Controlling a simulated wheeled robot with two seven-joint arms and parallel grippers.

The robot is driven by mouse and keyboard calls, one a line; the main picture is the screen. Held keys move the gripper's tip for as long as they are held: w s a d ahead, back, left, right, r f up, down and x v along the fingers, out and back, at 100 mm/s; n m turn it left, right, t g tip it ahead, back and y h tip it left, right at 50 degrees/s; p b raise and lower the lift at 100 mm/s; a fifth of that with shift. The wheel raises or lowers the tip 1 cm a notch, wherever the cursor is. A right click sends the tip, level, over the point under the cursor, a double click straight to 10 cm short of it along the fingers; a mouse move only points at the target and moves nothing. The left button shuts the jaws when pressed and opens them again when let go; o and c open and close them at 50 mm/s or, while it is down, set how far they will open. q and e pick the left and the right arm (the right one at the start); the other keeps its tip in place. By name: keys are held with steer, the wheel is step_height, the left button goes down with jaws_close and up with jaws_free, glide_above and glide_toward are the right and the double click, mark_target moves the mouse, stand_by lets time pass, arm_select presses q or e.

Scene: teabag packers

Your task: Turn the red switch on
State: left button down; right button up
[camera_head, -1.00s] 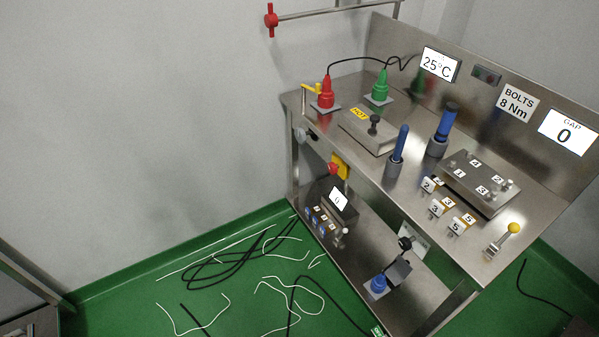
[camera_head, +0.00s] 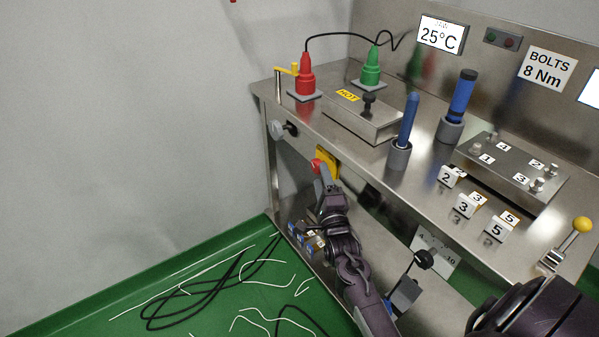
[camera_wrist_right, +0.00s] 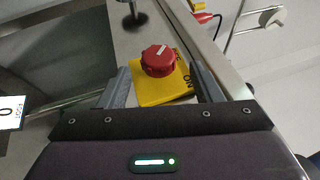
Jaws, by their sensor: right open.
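The red switch (camera_head: 316,165) is a round red knob on a yellow plate (camera_head: 331,165), on the front edge of the steel bench. In the right wrist view the red switch (camera_wrist_right: 158,60) shows a pale line on its top, and its yellow plate (camera_wrist_right: 160,88) carries partly hidden lettering. My right gripper (camera_head: 322,178) is at the switch in the head view. In the wrist view the right gripper (camera_wrist_right: 160,85) is open, its two fingers on either side of the plate, with the knob between and slightly beyond them. I cannot tell whether they touch. My left gripper is not in view.
The steel bench (camera_head: 350,160) holds a red plug (camera_head: 305,78), a green plug (camera_head: 371,70), a hot plate box (camera_head: 365,115) and blue-handled tools (camera_head: 408,118). Cables (camera_head: 190,300) lie on the green floor.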

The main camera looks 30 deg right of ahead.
mark_target(317, 166)
steer(key=x, duration=0.5)
steer(key=shift+w, duration=0.1)
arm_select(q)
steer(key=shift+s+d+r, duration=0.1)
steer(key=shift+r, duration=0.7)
arm_select(e)
steer(key=shift+f, duration=0.1)
steer(key=c, duration=1)
